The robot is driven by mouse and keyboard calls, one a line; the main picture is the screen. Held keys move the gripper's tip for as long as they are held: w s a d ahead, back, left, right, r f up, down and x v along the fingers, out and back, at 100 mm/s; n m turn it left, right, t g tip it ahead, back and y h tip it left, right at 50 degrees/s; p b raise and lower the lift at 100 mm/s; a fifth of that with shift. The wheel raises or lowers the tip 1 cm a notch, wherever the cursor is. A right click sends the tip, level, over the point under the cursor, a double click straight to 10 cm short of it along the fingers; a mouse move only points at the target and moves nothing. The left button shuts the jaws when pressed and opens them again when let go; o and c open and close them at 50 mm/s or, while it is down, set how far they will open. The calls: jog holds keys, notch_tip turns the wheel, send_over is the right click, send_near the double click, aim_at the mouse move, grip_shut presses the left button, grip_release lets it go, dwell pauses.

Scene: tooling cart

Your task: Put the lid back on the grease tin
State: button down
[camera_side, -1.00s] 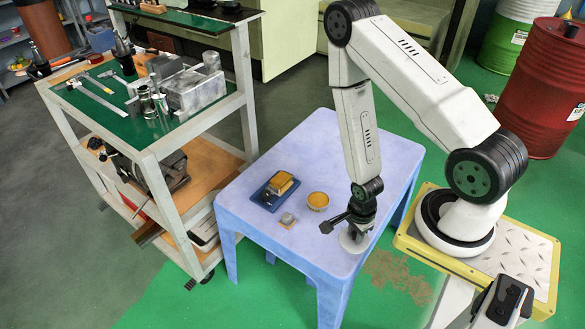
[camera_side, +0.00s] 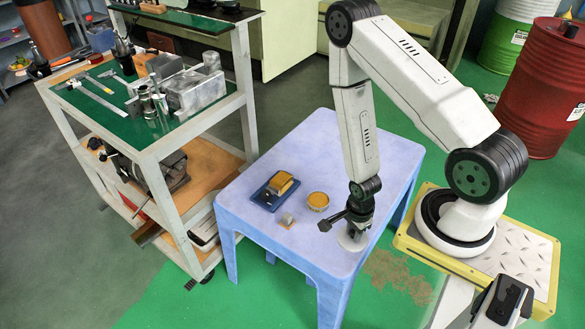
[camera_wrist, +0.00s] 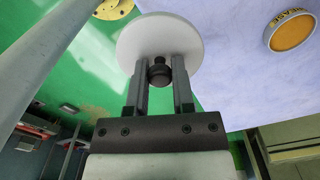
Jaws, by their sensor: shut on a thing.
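The lid (camera_side: 352,241) is a pale round disc with a dark knob, at the table's near right edge. My gripper (camera_wrist: 159,72) is shut on the lid's knob, and the white disc (camera_wrist: 160,36) spreads beyond the fingertips in the wrist view. In the side view my gripper (camera_side: 359,221) hides part of the lid. I cannot tell how high the lid is above the tabletop. The open grease tin (camera_side: 318,201) stands on the table, left of and behind my gripper, filled with yellow-orange grease. The tin (camera_wrist: 291,32) shows at upper right in the wrist view, apart from the lid.
A blue tray (camera_side: 260,197) with a yellow-topped block (camera_side: 280,183) lies left of the tin. A small grey cube (camera_side: 287,218) sits in front of them. The pale blue tabletop (camera_side: 330,140) is clear at the back. A tool cart (camera_side: 150,150) stands to the left.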

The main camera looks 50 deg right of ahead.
jog(key=w+d+f, duration=0.3)
jog(key=w+d, duration=1.1)
jog(key=w, duration=0.5)
jog(key=shift+d, duration=0.15)
jog(key=shift+f, duration=0.15)
jog(key=shift+f, duration=3.05)
jog(key=shift+f, duration=0.15)
grip_release()
